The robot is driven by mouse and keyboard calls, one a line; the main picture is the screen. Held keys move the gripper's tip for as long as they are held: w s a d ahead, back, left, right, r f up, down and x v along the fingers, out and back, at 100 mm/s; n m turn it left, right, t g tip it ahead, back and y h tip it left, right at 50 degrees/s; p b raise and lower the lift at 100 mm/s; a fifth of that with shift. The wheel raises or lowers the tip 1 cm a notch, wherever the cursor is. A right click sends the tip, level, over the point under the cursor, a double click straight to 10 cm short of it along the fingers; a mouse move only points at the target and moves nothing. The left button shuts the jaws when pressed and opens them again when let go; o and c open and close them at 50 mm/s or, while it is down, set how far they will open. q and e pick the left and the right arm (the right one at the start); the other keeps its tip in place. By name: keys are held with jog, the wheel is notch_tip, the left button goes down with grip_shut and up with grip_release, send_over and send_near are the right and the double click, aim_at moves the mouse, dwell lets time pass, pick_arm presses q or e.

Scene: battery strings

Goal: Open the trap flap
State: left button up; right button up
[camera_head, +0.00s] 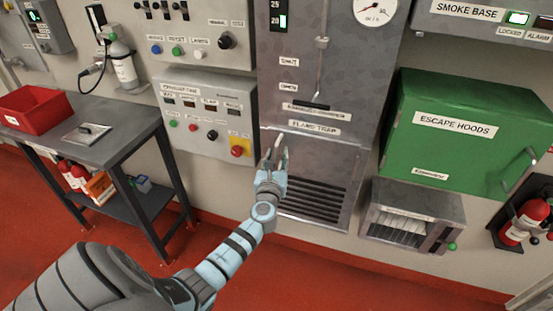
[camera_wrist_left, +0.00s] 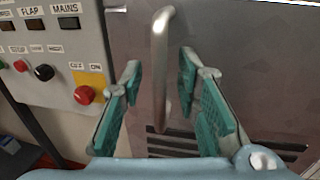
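The trap flap (camera_head: 325,165) is a grey metal panel with dark louvre slots, under a label that seems to read "FLAME TRAP" (camera_head: 315,127). It looks shut, flush with the cabinet. Its handle (camera_head: 279,141) is a curved metal bar near the panel's upper left; in the left wrist view the handle (camera_wrist_left: 160,65) stands upright. My left gripper (camera_head: 273,155) is open, its teal pads on either side of the handle's line. The handle's lower end shows between the fingers (camera_wrist_left: 165,105), with gaps on both sides. My right gripper is not in view.
A control panel (camera_head: 205,90) with a red button on yellow (camera_head: 237,150) is left of the flap. A green escape hoods box (camera_head: 450,130) and a metal dispenser (camera_head: 412,205) are at the right. A dark table (camera_head: 110,130) stands left.

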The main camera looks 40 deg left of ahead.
pick_arm(q)
grip_shut()
jog(key=shift+s+d, duration=0.1)
jog(key=shift+s, duration=0.05)
